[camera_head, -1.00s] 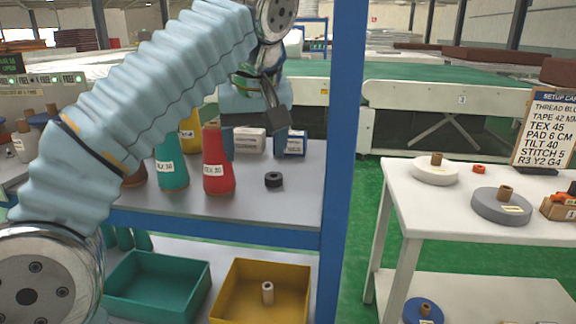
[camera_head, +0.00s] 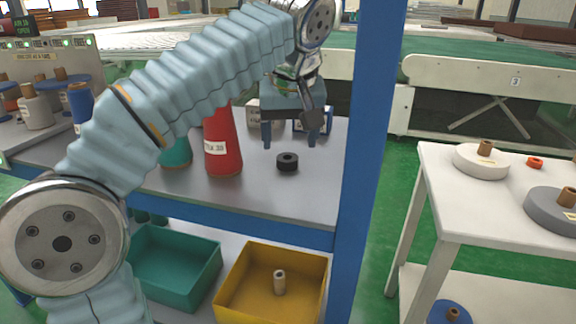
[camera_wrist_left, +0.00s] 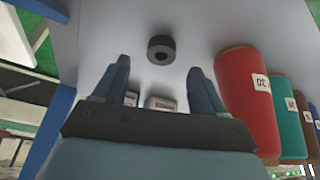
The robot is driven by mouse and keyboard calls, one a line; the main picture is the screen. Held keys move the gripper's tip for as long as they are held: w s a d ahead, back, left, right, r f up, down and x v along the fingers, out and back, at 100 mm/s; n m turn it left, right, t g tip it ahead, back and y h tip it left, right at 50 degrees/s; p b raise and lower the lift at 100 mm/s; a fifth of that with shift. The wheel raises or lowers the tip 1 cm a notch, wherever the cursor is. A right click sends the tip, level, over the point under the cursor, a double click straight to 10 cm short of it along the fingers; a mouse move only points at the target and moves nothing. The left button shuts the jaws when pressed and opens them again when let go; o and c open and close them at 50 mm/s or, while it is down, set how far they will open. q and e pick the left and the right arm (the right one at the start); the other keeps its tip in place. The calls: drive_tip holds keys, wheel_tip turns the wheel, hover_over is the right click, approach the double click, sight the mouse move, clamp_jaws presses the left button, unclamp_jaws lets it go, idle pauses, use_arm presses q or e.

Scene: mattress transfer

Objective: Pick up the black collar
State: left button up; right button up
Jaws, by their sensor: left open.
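The black collar (camera_head: 287,161) is a small dark ring lying flat on the grey upper shelf (camera_head: 250,200), right of the red cone. It also shows in the left wrist view (camera_wrist_left: 161,49), beyond the fingertips and roughly centred between them. My left gripper (camera_head: 290,143) hangs over the shelf with its two blue fingers apart and nothing between them. In the head view the fingertips are just above and behind the collar, not touching it. In the left wrist view the fingers (camera_wrist_left: 160,75) point toward the collar. My right gripper is not in view.
White boxes stand behind the gripper. A blue post (camera_head: 365,150) rises at the shelf's right end. Teal (camera_head: 172,268) and yellow (camera_head: 272,285) bins sit below.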

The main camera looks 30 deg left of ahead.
sight(288, 168)
use_arm(q)
drive_tip(key=x, duration=0.5)
drive_tip(key=shift+a+b, duration=0.15)
drive_tip(key=shift+b, duration=0.2)
drive_tip(key=c, duration=1.1)
drive_tip(key=shift+c, duration=0.2)
drive_tip(key=shift+r, duration=0.1)
